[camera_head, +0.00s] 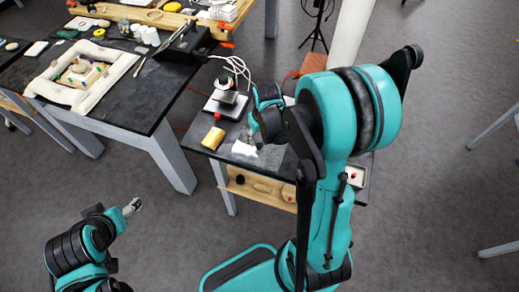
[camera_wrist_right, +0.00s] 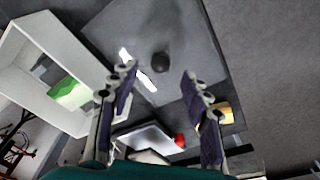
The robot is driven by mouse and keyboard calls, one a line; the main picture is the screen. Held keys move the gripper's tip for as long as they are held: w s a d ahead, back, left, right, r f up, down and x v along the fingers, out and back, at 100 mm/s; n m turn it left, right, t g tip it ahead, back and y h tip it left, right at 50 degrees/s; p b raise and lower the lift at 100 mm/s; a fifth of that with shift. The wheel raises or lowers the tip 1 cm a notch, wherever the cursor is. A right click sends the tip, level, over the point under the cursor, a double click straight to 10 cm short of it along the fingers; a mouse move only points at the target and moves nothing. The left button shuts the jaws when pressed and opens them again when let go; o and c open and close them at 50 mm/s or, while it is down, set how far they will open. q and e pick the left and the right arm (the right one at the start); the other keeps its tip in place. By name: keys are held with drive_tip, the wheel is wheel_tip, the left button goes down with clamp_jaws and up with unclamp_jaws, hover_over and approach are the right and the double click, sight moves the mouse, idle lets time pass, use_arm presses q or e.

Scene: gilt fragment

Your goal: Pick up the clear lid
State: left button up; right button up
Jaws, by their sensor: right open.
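The clear lid (camera_wrist_right: 190,45) looks like a see-through grey square sheet with a dark round knob (camera_wrist_right: 161,62) in the right wrist view. In the head view, a greyish patch (camera_head: 268,158) on the small dark table may be this lid, partly hidden by my right arm. My right gripper (camera_wrist_right: 158,82) is open and empty, its two fingers pointing toward the lid with the knob between and beyond the tips. Whether they touch it cannot be told. My left gripper (camera_head: 132,207) is at the lower left, over the floor and away from the tables; its jaw opening is unclear.
A yellow block (camera_head: 213,138), a white crumpled piece (camera_head: 243,148) and a white-based device (camera_head: 225,103) share the small table. A white tray (camera_head: 355,176) sits at its right. A white-framed box (camera_wrist_right: 55,45) shows in the wrist view. A larger dark table (camera_head: 145,115) stands left.

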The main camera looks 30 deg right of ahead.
sight(260, 144)
drive_tip(key=f, duration=0.2)
drive_tip(key=f+b, duration=0.1)
drive_tip(key=f, duration=0.1)
drive_tip(key=shift+w+f, duration=0.1)
drive_tip(key=shift+w, duration=0.15)
clamp_jaws()
